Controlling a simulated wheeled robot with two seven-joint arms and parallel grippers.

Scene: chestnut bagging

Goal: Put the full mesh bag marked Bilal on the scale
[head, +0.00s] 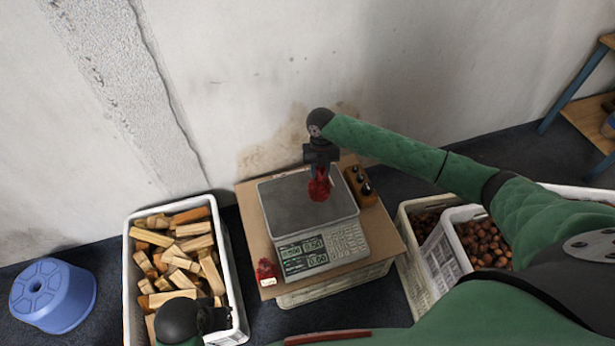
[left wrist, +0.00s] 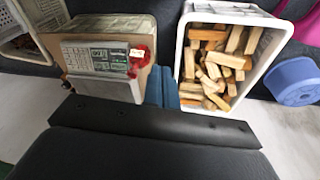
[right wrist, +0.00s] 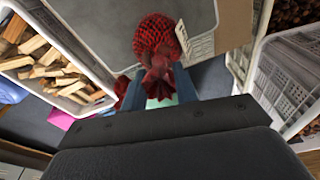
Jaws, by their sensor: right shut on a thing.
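My right gripper (head: 320,166) is shut on a red mesh bag (head: 319,188), which is rounded and looks filled. The bag is over the right part of the plate of the scale (head: 283,203); I cannot tell whether it touches the plate. A second, small red bag (head: 265,270) with a pale label lies left of the scale's display. My left gripper (left wrist: 162,88) is shut and empty, near the wood crate.
The scale stands on a brown board (head: 247,215) over a pale crate. A wooden block with dark knobs (head: 361,185) is right of the plate. A white crate of split wood (head: 131,270) stands left, chestnut crates (head: 447,250) right.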

